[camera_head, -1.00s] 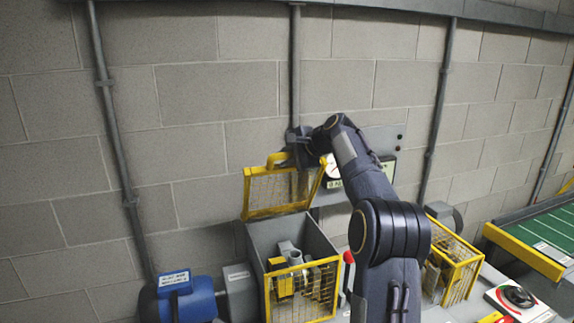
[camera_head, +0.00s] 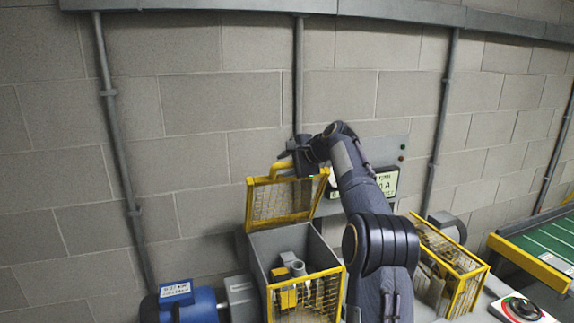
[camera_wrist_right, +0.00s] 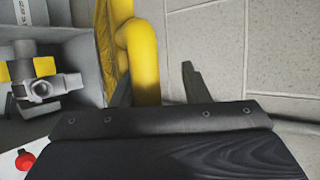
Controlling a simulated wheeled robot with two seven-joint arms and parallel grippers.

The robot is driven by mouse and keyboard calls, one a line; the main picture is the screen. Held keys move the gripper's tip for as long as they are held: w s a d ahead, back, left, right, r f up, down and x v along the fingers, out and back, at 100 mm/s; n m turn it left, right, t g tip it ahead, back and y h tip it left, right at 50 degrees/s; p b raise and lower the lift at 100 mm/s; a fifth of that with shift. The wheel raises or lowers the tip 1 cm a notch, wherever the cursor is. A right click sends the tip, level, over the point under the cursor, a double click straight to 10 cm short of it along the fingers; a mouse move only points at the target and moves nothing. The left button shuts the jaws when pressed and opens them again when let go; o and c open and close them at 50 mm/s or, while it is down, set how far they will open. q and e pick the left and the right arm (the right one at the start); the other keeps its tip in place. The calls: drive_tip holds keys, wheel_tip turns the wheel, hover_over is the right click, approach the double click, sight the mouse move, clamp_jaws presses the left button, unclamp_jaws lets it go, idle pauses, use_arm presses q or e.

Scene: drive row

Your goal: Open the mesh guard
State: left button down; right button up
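The mesh guard (camera_head: 283,200), a yellow-framed mesh lid, stands raised and tilted up at the back of a grey box (camera_head: 262,243). Its yellow handle (camera_head: 285,167) is at the top edge. My right gripper (camera_head: 300,160) is at that handle, coming from the right. In the right wrist view, the thick yellow handle (camera_wrist_right: 146,60) lies between the two dark fingers (camera_wrist_right: 155,88). It is close to the left finger, with a clear gap to the right finger, so the gripper is open. The guard mesh (camera_wrist_right: 108,45) shows at the left. My left gripper is out of view.
Inside the box is a grey fitting with a yellow block (camera_head: 288,298); a yellow mesh front (camera_head: 318,297) closes its near side. A blue motor (camera_head: 180,303) is at left, another yellow cage (camera_head: 455,262) at right. A block wall with pipes (camera_head: 118,140) stands behind.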

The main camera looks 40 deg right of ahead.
drive_tip(key=shift+s+r, duration=0.15)
drive_tip(key=shift+r, duration=0.05)
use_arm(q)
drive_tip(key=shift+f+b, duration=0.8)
use_arm(e)
drive_tip(key=v, duration=0.7)
drive_tip(key=shift+s, duration=0.35)
drive_tip(key=shift+r, duration=0.15)
